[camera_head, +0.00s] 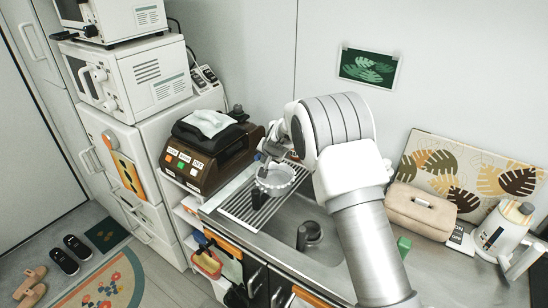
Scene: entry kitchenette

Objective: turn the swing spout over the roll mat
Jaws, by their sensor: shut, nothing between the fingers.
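The roll mat (238,211) is a grey slatted mat across the left part of the steel sink. My gripper (264,160) is shut and empty, just above and left of that white piece, near the sink's back left. My white arm crosses the sink from the lower right. I cannot make out the swing spout; my arm covers the area behind the sink, and whether the gripper touches the spout cannot be told.
A brown-and-black appliance (205,157) with coloured buttons stands close left of the mat. A dark round item (309,235) is in the sink. On the right counter are a beige case (420,211), a leaf-patterned board (470,172) and a white kettle (503,230).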

